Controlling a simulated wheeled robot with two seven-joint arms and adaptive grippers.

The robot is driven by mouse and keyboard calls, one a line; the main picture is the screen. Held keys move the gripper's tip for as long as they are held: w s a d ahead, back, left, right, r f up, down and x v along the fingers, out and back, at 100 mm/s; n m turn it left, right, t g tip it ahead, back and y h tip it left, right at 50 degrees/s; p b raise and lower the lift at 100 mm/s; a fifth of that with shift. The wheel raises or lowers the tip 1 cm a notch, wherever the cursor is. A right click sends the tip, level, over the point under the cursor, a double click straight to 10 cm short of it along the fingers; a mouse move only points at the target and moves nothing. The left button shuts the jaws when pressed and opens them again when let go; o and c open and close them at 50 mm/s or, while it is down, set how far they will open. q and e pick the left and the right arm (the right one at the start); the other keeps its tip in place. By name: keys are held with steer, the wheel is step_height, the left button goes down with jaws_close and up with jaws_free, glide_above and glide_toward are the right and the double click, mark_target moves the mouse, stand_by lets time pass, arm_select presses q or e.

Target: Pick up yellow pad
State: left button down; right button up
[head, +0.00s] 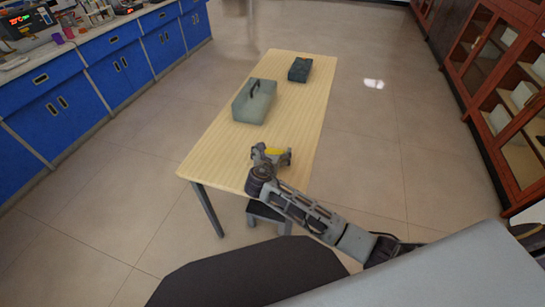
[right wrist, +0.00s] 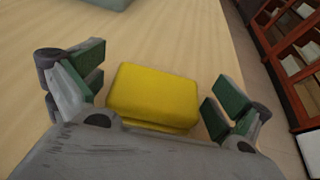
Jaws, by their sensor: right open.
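A yellow pad (right wrist: 153,95) lies on the light wooden table (right wrist: 175,35). In the right wrist view it sits between the two fingers of my right gripper (right wrist: 158,95), with a gap on each side. The gripper is open and its green finger pads do not visibly touch the pad. The pad's near lower side is partly hidden by the gripper body. In the head view, my right gripper (head: 271,153) is over the near end of the table, and a small yellow part of the pad (head: 275,151) shows there. My left gripper is not in view.
A dark box (head: 300,70) is at the far end. Blue cabinets (head: 110,65) line the left, and red-brown glass cabinets (head: 500,90) the right.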

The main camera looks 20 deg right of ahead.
steer(key=shift+x, duration=0.8)
steer(key=c, duration=0.9)
